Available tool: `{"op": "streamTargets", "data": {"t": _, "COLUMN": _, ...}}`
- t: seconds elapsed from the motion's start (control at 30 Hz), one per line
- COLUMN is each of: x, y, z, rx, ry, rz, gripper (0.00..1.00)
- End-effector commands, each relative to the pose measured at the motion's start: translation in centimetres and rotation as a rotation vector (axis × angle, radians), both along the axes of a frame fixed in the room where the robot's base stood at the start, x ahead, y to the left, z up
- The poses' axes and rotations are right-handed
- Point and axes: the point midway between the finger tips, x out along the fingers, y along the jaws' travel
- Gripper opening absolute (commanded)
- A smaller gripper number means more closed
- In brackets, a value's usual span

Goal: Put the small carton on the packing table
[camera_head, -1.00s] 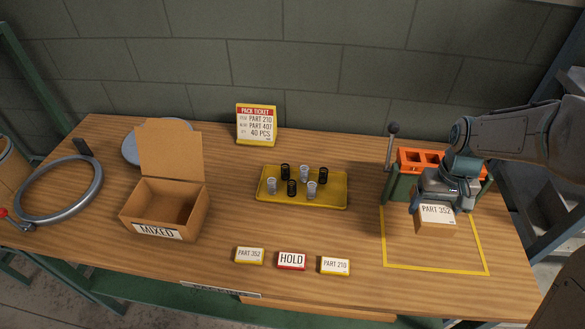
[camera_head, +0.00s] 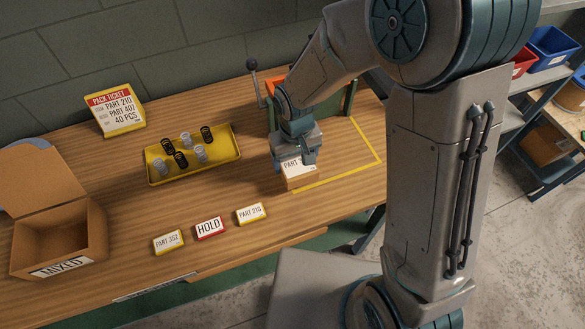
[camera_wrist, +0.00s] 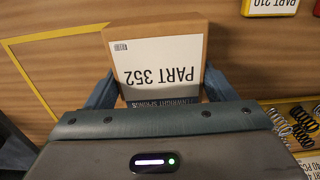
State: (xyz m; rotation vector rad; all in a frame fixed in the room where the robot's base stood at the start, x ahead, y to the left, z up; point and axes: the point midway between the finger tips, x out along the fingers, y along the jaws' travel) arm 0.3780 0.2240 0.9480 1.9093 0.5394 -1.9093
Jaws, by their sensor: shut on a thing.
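My gripper (camera_head: 296,158) is shut on a small brown carton (camera_head: 300,181) with a white "PART 352" label. In the head view the carton appears over the front left corner of the yellow outline (camera_head: 372,147) on the wooden bench (camera_head: 225,186). The wrist view shows the carton (camera_wrist: 195,32) between the two fingers of my gripper (camera_wrist: 158,90), its label upside down. I cannot tell for certain whether its base is clear of the bench. No surface in view is marked as the packing table.
An open "MIXED" box (camera_head: 60,240) stands at the left. A yellow tray (camera_head: 215,163) holds several springs. Three label blocks, including HOLD (camera_head: 209,228), lie along the front. A lever device (camera_head: 253,66) stands behind my gripper. Shelving with a blue bin (camera_head: 551,45) is at the right.

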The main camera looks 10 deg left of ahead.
Motion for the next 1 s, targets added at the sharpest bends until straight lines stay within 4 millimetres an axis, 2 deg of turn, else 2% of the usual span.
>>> {"op": "streamTargets", "data": {"t": 0.13, "x": -1.0, "y": 0.4, "z": -0.6, "rx": 0.0, "ry": 0.0, "rz": 0.0, "gripper": 0.45}}
{"op": "streamTargets", "data": {"t": 0.5, "x": -1.1, "y": 0.3, "z": -4.3, "rx": -0.001, "ry": 0.001, "rz": 0.0, "gripper": 0.45}}
{"op": "streamTargets", "data": {"t": 0.97, "x": -1.0, "y": 0.4, "z": -5.1, "rx": 0.001, "ry": -0.001, "rz": -0.001, "gripper": 0.45}}
{"op": "streamTargets", "data": {"t": 1.0, "x": -1.0, "y": 0.3, "z": -5.0, "rx": 0.0, "ry": 0.0, "rz": -0.001, "gripper": 0.88}}
